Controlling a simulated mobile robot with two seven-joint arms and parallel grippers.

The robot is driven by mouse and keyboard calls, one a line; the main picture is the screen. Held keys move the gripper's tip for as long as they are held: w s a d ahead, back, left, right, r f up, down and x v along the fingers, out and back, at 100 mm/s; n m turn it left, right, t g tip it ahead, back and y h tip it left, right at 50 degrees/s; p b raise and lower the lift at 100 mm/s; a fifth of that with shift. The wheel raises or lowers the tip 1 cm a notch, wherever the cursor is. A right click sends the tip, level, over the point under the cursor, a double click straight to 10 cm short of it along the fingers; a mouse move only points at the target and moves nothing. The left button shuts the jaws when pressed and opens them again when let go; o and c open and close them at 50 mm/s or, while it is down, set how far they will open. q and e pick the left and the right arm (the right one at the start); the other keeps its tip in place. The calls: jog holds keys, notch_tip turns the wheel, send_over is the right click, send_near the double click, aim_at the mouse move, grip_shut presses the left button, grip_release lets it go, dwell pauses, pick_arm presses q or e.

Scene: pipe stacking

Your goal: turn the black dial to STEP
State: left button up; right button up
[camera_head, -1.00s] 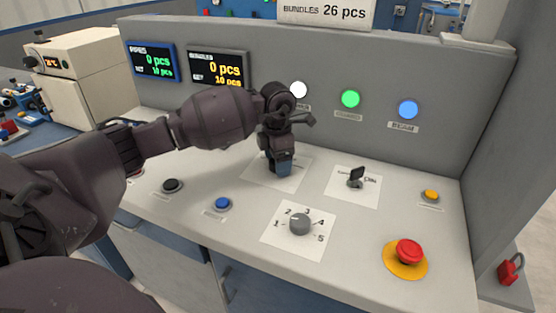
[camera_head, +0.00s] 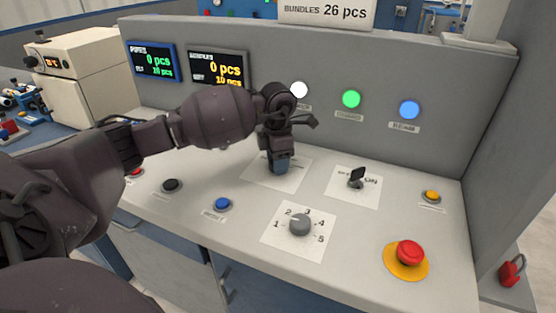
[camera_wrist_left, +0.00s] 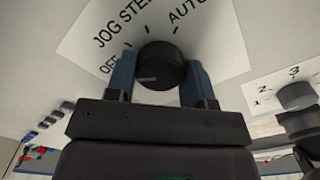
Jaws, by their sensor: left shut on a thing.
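The black dial (camera_wrist_left: 160,66) sits on a white label plate (camera_wrist_left: 215,40) printed OFF, JOG, STEP and AUTO. A pale mark shows on the dial's lower left in the left wrist view; I cannot tell for certain which word it points at. My left gripper (camera_wrist_left: 158,80) is shut on the dial, with one blue finger on each side of it. In the head view my left gripper (camera_head: 279,166) points down at the plate (camera_head: 297,176) and hides the dial. My right gripper is not in view.
To the right stands a black key switch (camera_head: 357,178). In front are a grey numbered knob (camera_head: 300,225) and a blue button (camera_head: 222,204). A red mushroom button (camera_head: 410,253) is at front right. The upright panel with lamps (camera_head: 351,99) rises behind.

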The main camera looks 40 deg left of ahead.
pick_arm(q)
jog(key=m+b, duration=0.1)
jog(key=m, duration=0.3)
jog(key=shift+f, duration=0.1)
jog(key=m+b, duration=0.1)
jog(key=m, duration=0.2)
jog(key=shift+m, duration=0.3)
jog(key=m+b, duration=0.1)
jog(key=m, duration=0.3)
jog(key=shift+b, duration=0.4)
jog(key=m, duration=0.2)
jog(key=shift+m+b, duration=0.35)
jog(key=shift+m, duration=0.35)
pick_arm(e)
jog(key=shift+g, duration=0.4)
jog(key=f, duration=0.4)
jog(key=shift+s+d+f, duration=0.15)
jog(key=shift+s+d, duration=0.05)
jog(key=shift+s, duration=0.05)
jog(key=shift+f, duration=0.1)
pick_arm(q)
jog(key=o, duration=0.9)
